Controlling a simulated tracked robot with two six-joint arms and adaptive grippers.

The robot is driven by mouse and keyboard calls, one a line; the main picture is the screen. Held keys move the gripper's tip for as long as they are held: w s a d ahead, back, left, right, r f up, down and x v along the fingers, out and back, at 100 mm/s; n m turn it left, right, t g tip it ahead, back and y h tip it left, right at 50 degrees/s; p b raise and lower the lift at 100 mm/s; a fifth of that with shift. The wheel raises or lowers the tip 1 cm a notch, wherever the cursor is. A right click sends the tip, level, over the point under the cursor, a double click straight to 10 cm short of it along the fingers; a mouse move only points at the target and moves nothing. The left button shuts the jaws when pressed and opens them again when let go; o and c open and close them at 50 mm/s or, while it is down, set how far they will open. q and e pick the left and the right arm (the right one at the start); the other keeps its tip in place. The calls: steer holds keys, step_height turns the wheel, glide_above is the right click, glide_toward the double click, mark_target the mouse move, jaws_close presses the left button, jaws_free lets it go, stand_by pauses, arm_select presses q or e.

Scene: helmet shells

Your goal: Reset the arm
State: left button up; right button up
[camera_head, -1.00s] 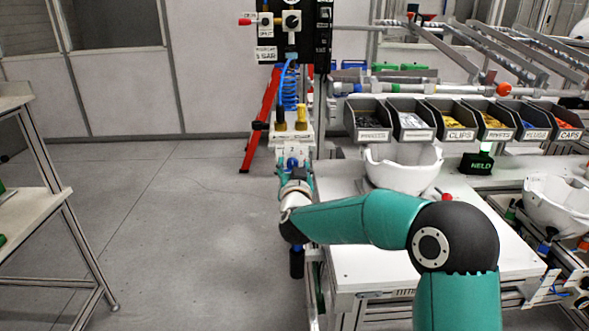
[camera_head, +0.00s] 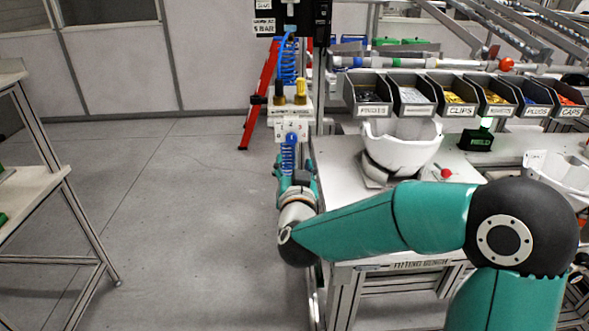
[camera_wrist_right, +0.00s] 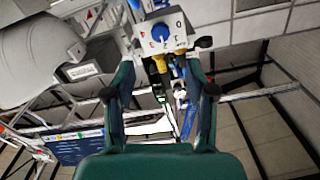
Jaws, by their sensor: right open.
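My right gripper (camera_head: 296,170) is in the middle of the head view, at the end of my teal arm. Its fingers are apart and hold nothing in the right wrist view (camera_wrist_right: 158,70). In the wrist view the box (camera_wrist_right: 143,38) has numbers around the blue knob (camera_wrist_right: 160,33), just beyond the fingertips. A gap shows between fingers and knob. My left gripper is not in view.
A white helmet shell (camera_head: 402,150) sits on the worktable right of my arm, with another shell (camera_head: 562,174) at the right edge. Labelled bins (camera_head: 455,96) line the back. A blue coiled hose (camera_head: 287,62) hangs above the box. The floor at left is free up to a bench frame.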

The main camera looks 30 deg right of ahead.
steer(key=shift+s+a, duration=0.25)
steer(key=shift+s, duration=0.25)
steer(key=s+a+f+n+g+y, duration=0.1)
steer(key=a+f+n+g+y, duration=0.2)
steer(key=f, duration=0.6)
steer(key=s+a+f+y, duration=0.1)
steer(key=a+f+y, duration=0.3)
steer(key=f, duration=0.6)
steer(key=s+a+f+n+g+y, duration=0.1)
steer(key=a+f+n+g+y, duration=0.1)
steer(key=a+f, duration=0.5)
steer(key=s+a+f+n+g+y, duration=0.1)
steer(key=s+a+f+g, duration=0.3)
steer(key=s+f, duration=0.5)
steer(key=s+a+f+g+y, duration=0.3)
steer(key=s+a+f+g, duration=0.1)
steer(key=s+f, duration=0.6)
steer(key=s+g, duration=0.1)
steer(key=s, duration=0.2)
steer(key=shift+s+f+n+g+y+p, duration=0.15)
steer(key=shift+f+n+g+y+p, duration=0.15)
steer(key=shift+n+p, duration=0.1)
